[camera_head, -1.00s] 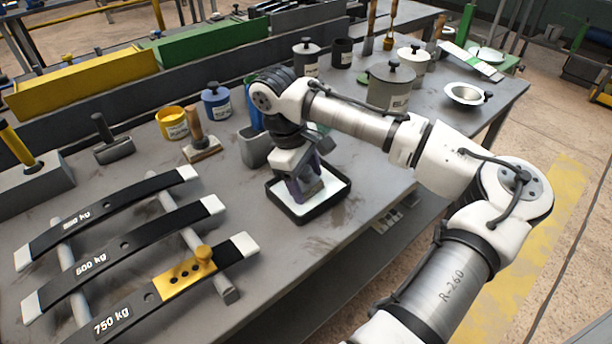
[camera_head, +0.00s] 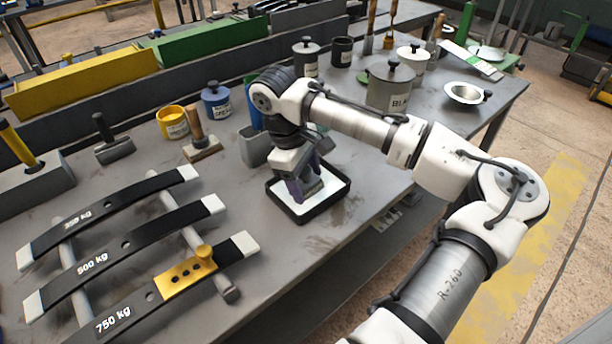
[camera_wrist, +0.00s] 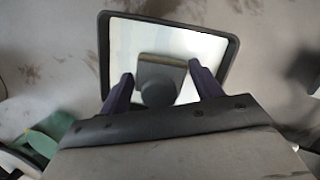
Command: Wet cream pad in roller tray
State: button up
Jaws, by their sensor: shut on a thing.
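The roller tray (camera_head: 322,207) is a black-rimmed rectangular tray with a white inside, flat on the bench. It also shows in the wrist view (camera_wrist: 104,50). My gripper (camera_head: 301,194) points down over the tray, its dark purple fingers inside the rim. In the wrist view my gripper (camera_wrist: 161,76) has one finger on each side of a grey-brown block (camera_wrist: 160,66) with a dark round knob, taken to be the pad, and is shut on it. The pad is at or just above the white surface. Its underside is hidden, so contact cannot be told.
Labelled leaf springs (camera_head: 95,262) lie on a rack at the left. A wooden-handled block (camera_head: 203,153), a yellow pot (camera_head: 173,124) and a blue pot (camera_head: 216,103) stand behind. A large grey pot (camera_head: 388,90) and a metal bowl (camera_head: 463,93) are at the right.

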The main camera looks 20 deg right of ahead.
aim_at(308, 169)
jog(key=shift+r+p, duration=1.8)
jog(key=shift+r, duration=0.3)
notch_tip(308, 169, up, 4)
jog(key=p, duration=0.4)
